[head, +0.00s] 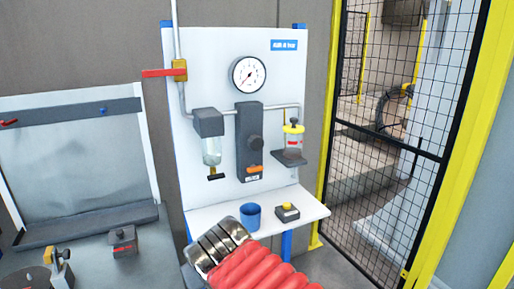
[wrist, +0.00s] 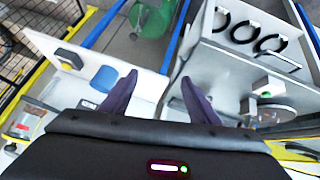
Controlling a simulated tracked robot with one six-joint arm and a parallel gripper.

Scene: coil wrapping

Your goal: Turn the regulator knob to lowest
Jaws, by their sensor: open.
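The regulator (head: 242,155) is a dark upright block on the white panel (head: 220,90) in the head view. Its round dark knob (head: 256,143) faces out from the front, with an orange piece (head: 254,169) below it. The knob's setting cannot be read. I cannot make out the knob in the wrist view.
A clear filter bowl (head: 211,150) and a yellow-topped lubricator (head: 293,138) flank the regulator. A red-handled valve (head: 165,72) is at upper left. A blue cup (head: 250,215) and a button box (head: 287,213) stand on the shelf below. A yellow-framed mesh fence (head: 385,130) is at right.

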